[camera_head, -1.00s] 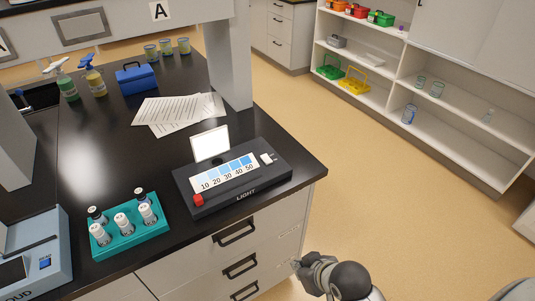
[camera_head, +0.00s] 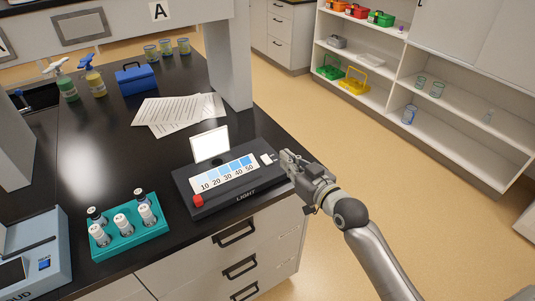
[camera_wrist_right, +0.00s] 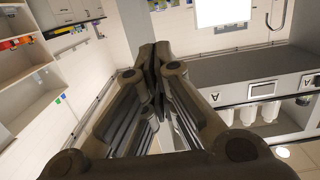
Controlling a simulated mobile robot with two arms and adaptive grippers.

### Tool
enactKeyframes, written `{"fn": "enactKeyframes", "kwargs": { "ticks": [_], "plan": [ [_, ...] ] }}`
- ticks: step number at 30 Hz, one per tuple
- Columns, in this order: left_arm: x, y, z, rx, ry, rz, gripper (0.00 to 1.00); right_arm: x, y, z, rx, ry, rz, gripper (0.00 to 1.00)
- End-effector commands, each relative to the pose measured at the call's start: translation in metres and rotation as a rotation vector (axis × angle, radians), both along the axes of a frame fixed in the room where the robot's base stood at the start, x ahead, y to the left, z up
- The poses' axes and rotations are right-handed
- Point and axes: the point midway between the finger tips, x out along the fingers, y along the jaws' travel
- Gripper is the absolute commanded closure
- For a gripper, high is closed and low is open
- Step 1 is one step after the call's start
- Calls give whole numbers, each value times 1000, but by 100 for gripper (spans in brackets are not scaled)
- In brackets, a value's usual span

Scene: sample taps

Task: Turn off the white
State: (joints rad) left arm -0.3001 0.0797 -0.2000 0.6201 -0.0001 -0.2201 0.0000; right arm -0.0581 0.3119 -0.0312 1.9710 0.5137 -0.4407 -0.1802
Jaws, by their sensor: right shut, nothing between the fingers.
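The light box (camera_head: 238,180) is black, marked LIGHT, and stands near the right corner of the black bench. It carries a scale (camera_head: 222,174) of blue patches numbered 10 to 50, a red button (camera_head: 198,200) at its front left and a small white switch (camera_head: 267,158) at its right end. A lit white panel (camera_head: 210,144) stands upright behind it. My right gripper (camera_head: 288,158) is at the box's right end, close beside the white switch; I cannot tell whether they touch. Its fingers (camera_wrist_right: 155,62) are shut and empty in the right wrist view. My left gripper is out of view.
A teal rack (camera_head: 128,240) with several capped vials stands to the left of the light box. Papers (camera_head: 178,112), a blue case (camera_head: 136,78) and spray bottles (camera_head: 94,80) lie further back. A grey-blue device (camera_head: 40,250) stands at the front left. The floor at right is clear.

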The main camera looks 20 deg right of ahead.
Motion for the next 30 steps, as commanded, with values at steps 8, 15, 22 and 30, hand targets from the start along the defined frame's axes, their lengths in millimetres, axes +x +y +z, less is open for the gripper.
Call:
{"fn": "enactKeyframes", "kwargs": {
  "ticks": [8, 15, 22, 30],
  "plan": [
    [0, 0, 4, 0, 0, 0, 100, 12, 3, 0, 2, 0, 0, 100],
    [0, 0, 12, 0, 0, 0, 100, 51, 13, -4, 2, 1, 0, 100],
    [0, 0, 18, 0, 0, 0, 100, 89, 22, -10, 1, 2, 1, 100],
    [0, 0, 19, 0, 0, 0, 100, 100, 24, -42, -3, 3, 1, 100]
  ]
}}
